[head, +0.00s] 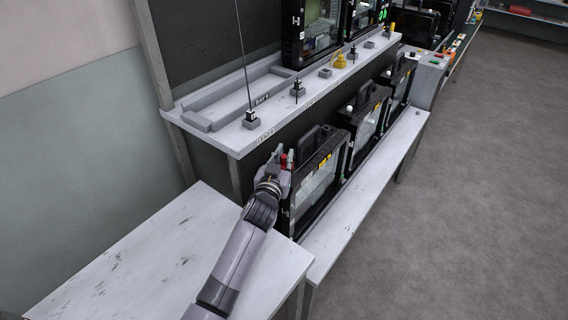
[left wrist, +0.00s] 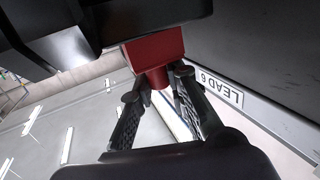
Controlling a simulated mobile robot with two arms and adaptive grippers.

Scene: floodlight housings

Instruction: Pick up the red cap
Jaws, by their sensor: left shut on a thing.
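The red cap (left wrist: 155,50) shows large in the left wrist view, with a block-like upper part and a narrower round part below. My left gripper (left wrist: 159,86) is shut on that narrower part, one finger on each side. In the head view the red cap (head: 284,159) is a small red spot at the left gripper (head: 282,163), beside the nearest floodlight housing (head: 291,213). The cap's upper part lies close under a dark body in the left wrist view; I cannot tell whether they touch. My right gripper is not in view.
Several black floodlight housings stand in a row on the low bench (head: 322,236). Above it is a shelf (head: 235,139) with leads and a grey tray (head: 215,107). A white table (head: 150,255) lies under my left arm. The floor at right is clear.

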